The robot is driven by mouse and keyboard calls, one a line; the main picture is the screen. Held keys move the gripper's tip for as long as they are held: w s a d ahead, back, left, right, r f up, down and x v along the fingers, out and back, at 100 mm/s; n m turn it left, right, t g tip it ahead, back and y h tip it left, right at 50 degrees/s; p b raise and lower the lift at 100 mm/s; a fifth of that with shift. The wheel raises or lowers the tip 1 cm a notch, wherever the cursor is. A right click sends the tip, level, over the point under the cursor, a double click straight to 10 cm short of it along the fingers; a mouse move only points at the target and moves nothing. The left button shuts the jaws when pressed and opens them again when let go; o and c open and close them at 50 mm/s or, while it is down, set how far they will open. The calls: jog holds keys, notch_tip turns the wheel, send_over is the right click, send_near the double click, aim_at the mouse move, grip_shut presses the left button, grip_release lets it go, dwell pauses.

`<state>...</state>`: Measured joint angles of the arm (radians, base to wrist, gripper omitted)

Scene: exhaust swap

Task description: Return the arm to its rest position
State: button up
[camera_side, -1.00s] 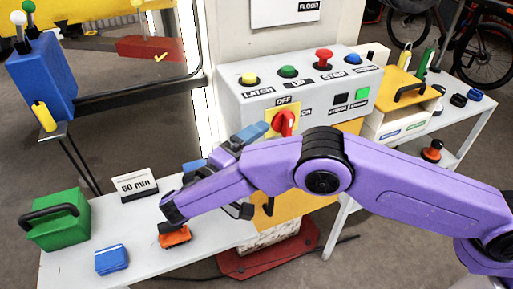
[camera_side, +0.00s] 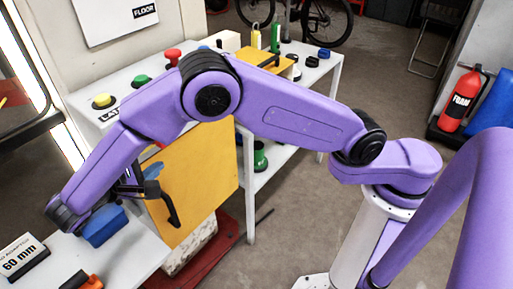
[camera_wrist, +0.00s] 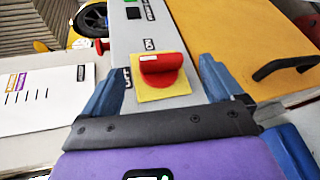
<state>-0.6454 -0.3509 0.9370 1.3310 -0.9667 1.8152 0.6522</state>
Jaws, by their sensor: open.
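My gripper (camera_wrist: 162,65) is open, with its two blue fingers spread apart in the wrist view. A red rotary knob (camera_wrist: 162,68) on a yellow plate shows between the fingers; nothing is clasped. How far the knob lies beyond the fingertips I cannot tell. In the side view my purple arm is bent, its elbow raised before the button box (camera_side: 122,84) and its wrist end low at the left, over the pale table. The arm hides the knob and part of the gripper there.
A yellow panel with a black handle (camera_side: 170,207) stands close behind my forearm. A 60 mm card (camera_side: 22,257) and an orange-and-black item (camera_side: 88,282) lie on the table near my wrist. A red extinguisher (camera_side: 460,98) stands far right.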

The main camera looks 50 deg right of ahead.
jog(key=s+d+n+g+y, duration=0.5)
jog(key=s+d+y, duration=0.9)
jog(key=s+d, duration=1.1)
jog(key=shift+s+r+n+g, duration=0.3)
jog(key=shift+s, duration=0.95)
